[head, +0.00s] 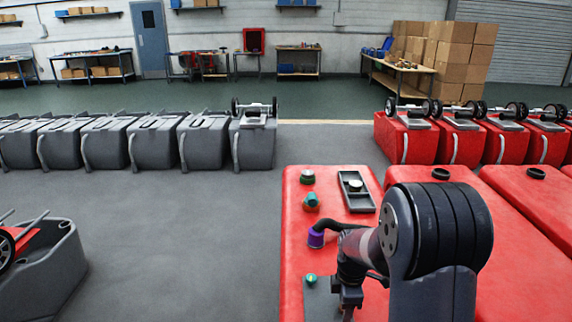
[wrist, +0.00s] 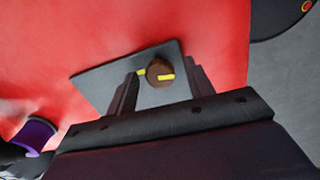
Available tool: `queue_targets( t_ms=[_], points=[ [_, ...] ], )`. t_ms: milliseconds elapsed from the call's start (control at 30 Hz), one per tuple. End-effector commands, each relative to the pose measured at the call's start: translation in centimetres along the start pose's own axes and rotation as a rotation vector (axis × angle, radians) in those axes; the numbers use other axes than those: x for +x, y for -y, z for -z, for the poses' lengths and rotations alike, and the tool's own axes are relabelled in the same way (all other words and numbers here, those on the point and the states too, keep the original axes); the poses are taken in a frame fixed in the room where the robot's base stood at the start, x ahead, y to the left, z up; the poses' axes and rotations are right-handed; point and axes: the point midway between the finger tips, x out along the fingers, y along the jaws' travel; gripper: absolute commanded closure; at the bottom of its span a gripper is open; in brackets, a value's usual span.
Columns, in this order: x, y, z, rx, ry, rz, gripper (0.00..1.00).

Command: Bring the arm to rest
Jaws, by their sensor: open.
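My arm reaches over a red tank (head: 300,245) at the front of the head view. My gripper (head: 348,303) hangs low at the bottom of that view, its tips cut off by the edge. In the wrist view my gripper (wrist: 163,77) is open, with its two dark fingers apart over a grey plate (wrist: 105,88) on the red surface. A round brown part (wrist: 157,72) with yellow marks beside it shows between the fingers. I cannot tell whether the fingers touch it.
A purple-collared hose fitting (head: 316,238), teal caps (head: 311,200) and a grey tray (head: 356,192) are on the tank close to my arm. More red tanks (head: 535,190) stand to the right. Grey tanks (head: 105,143) line the left. Grey floor (head: 180,240) is clear at left centre.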

Motion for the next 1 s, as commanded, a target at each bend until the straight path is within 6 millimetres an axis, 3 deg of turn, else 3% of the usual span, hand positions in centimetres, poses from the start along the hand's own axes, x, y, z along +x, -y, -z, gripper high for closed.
queue_targets(
  t_ms=[1000],
  points=[
    [-0.06,0.05,0.01,0.811,0.0,0.001,0.5]
  ],
)
